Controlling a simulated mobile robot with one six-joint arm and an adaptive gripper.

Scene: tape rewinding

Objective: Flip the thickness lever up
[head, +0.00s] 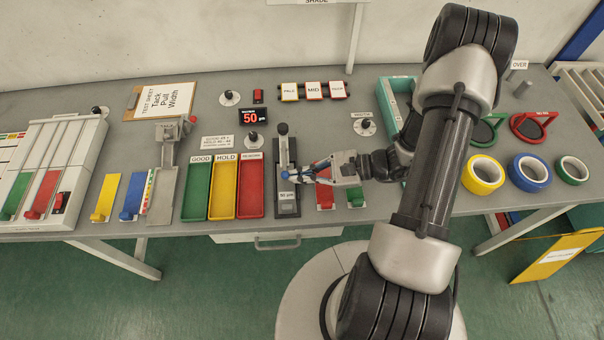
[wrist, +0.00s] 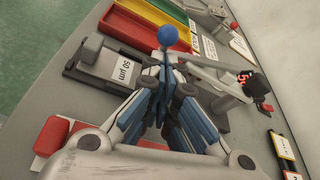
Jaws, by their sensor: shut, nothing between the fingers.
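The thickness unit is a dark, narrow block with a "50 µm" label (head: 288,197), standing in the middle of the table's front part. The label also shows in the wrist view (wrist: 122,70). A grey lever with a black knob (head: 282,129) rises at the unit's back end. A small blue ball (wrist: 168,36) shows just beyond my fingertips in the wrist view; whether it touches them I cannot tell. My gripper (head: 305,174) is shut and empty, reaching in from the right over the unit. Its fingertips (wrist: 167,78) hide part of the unit's middle.
Green, yellow and red trays (head: 222,188) stand close on the left. A red display reading 50 (head: 253,118) stands behind them. A red block (head: 325,196) sits under my gripper on the right. Tape rolls (head: 529,173) lie at the far right.

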